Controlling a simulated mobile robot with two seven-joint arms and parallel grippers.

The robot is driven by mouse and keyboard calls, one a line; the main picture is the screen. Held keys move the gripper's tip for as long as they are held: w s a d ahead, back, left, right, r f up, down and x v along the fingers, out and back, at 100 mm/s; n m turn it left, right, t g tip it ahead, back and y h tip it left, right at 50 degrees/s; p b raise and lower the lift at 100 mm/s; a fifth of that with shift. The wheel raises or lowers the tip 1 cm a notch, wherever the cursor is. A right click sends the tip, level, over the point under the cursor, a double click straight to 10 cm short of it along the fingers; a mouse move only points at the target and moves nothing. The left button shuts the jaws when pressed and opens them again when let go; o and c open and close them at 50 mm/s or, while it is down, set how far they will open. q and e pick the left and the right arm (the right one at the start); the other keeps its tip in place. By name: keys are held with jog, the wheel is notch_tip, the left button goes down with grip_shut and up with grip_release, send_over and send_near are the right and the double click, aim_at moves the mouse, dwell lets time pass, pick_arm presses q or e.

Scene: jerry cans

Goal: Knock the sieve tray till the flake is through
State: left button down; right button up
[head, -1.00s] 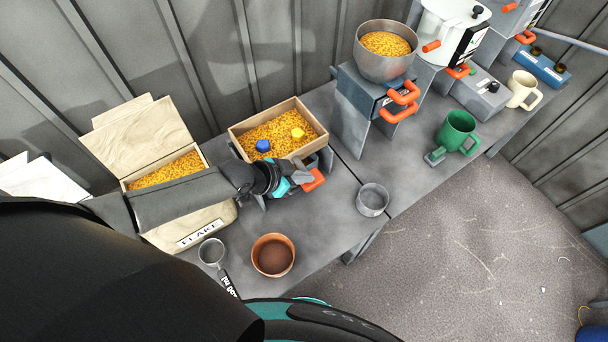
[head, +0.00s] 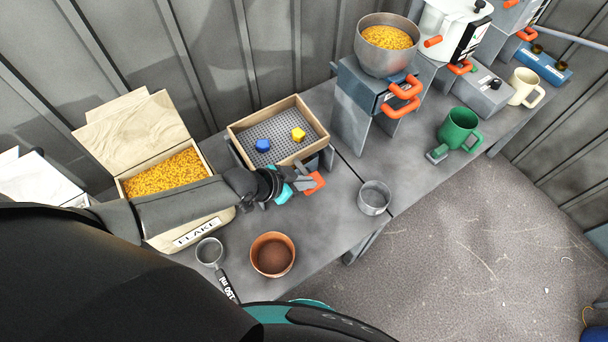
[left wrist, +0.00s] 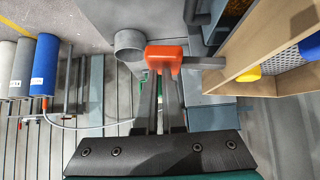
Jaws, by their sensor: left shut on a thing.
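The sieve tray (head: 318,122) is a wooden frame with a bare perforated floor, on a grey stand. A blue piece (head: 263,146) and a yellow piece (head: 299,135) lie on the mesh; no flake shows there. My left gripper (head: 304,184) is at the tray's front, shut on an orange handle (head: 317,181). In the left wrist view the orange handle (left wrist: 166,58) sits between the fingers, with a grey bar running from it towards the tray wall (left wrist: 258,45). What lies under the tray is hidden. My right gripper is not in view.
A flake box (head: 165,172) stands left, partly behind my left arm. A scoop (head: 210,252), a brown bowl (head: 272,255) and a grey cup (head: 373,198) stand in front. A steel bowl of flake (head: 388,38) and a green mug (head: 457,130) are right.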

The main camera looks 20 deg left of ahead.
pick_arm(q)
jog(key=shift+s+d+p, duration=0.2)
jog(key=shift+s+p, duration=0.15)
jog(key=shift+s, duration=0.05)
notch_tip(320, 180, up, 4)
jog(key=p, duration=0.3)
jog(key=shift+w+r+p, duration=0.1)
jog(key=shift+r+p, duration=0.1)
jog(key=shift+p, duration=0.15)
jog(key=p+v, duration=0.2)
jog(key=v, duration=0.7)
jog(key=shift+s+r, duration=0.2)
jog(key=shift+s, duration=0.1)
jog(key=shift+d, duration=0.1)
